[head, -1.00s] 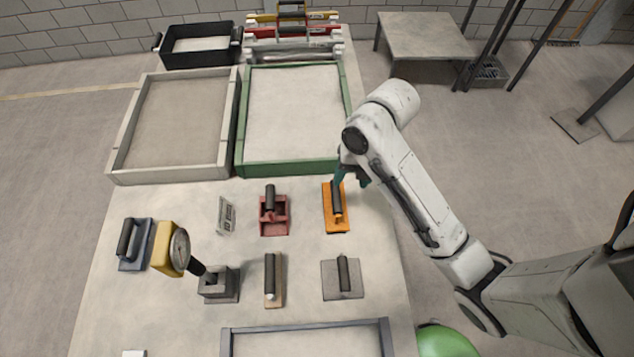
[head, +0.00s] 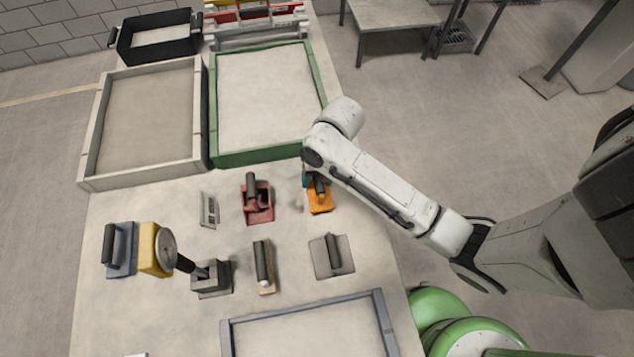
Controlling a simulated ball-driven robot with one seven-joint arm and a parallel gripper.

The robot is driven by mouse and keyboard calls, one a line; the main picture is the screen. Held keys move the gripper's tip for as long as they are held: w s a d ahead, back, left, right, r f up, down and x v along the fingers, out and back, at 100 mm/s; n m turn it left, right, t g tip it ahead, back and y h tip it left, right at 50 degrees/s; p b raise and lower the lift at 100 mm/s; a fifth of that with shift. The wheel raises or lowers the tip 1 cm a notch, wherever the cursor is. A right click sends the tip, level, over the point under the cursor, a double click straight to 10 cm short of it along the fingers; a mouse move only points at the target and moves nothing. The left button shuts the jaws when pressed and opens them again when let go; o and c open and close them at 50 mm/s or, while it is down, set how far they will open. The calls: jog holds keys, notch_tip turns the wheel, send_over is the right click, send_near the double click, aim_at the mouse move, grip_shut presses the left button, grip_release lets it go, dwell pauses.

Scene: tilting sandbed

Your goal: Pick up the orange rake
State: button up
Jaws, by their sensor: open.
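The orange rake (head: 320,203) looks like a flat orange tool with a dark handle. It lies on the pale table, below the green-framed sandbed. My gripper (head: 306,178) reaches down at its upper left end, with a bit of teal showing. The gripper is open. The end of my arm hides part of the rake and most of the fingers, so I cannot tell whether they touch the handle.
A red tool (head: 258,206) lies just left of the rake, and a grey float (head: 334,258) lies below it. The green-framed sandbed's near rim (head: 262,156) stands close above. A yellow gauge device (head: 153,248) and several other tools are further left.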

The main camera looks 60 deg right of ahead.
jog(key=shift+f, duration=0.3)
jog(key=shift+c, duration=0.2)
jog(key=shift+r, duration=0.1)
grip_shut()
